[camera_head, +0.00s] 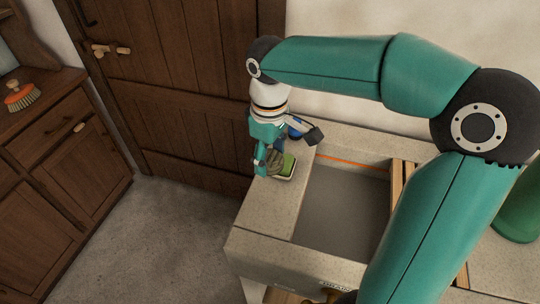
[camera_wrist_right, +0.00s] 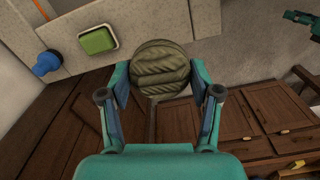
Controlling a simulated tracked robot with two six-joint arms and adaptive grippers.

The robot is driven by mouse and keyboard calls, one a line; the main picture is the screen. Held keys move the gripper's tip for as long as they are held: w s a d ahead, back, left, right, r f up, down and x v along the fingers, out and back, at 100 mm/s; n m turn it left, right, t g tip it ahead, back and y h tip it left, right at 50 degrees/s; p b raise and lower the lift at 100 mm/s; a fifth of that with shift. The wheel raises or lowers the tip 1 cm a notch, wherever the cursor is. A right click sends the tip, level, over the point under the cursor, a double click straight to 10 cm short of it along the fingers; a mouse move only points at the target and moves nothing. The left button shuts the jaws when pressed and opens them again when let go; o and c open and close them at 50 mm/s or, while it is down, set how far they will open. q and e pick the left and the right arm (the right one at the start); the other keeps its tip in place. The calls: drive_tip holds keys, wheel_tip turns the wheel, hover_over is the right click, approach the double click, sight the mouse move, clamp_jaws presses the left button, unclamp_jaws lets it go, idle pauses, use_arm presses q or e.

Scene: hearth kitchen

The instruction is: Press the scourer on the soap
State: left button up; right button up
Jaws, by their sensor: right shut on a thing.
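My right gripper (camera_head: 268,158) points down over the pale stone counter at the sink's left side. In the right wrist view, its two fingers (camera_wrist_right: 160,80) are shut on the scourer (camera_wrist_right: 160,68), a round, ridged olive pad. The scourer (camera_head: 274,160) shows partly behind the gripper in the head view. The soap (camera_head: 288,164) is a green block in a pale dish, right beside the scourer. In the right wrist view the soap (camera_wrist_right: 97,40) lies left of the scourer, with a gap in the picture between them. A teal part at that view's upper right looks like my left arm.
The sink basin (camera_head: 345,205) opens right of the soap. A blue and dark object (camera_head: 298,128) stands behind the soap, near the gripper. A wooden door (camera_head: 175,80) is behind. A sideboard (camera_head: 45,130) with a brush (camera_head: 21,97) stands left, across clear floor.

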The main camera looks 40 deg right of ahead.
drive_tip(key=shift+c, duration=0.8)
drive_tip(key=shift+w+m, duration=0.4)
drive_tip(key=shift+m, duration=0.1)
drive_tip(key=w+d+m+p, duration=0.2)
drive_tip(key=w+d+m, duration=0.3)
drive_tip(key=w, duration=0.3)
drive_tip(key=d+f+m, duration=0.1)
drive_tip(key=d+f, duration=0.2)
drive_tip(key=d+f+m, duration=0.1)
drive_tip(key=d+f, duration=0.2)
drive_tip(key=f, duration=0.1)
drive_tip(key=d+f+m+p, duration=0.1)
drive_tip(key=d+f, duration=0.2)
drive_tip(key=shift+s+d+f, duration=0.2)
drive_tip(key=shift+s, duration=0.1)
drive_tip(key=shift+f+b, duration=1.75)
drive_tip(key=shift+f, duration=0.85)
drive_tip(key=shift+a+f+b, duration=0.1)
drive_tip(key=shift+f+b, duration=0.3)
drive_tip(key=shift+f, duration=0.15)
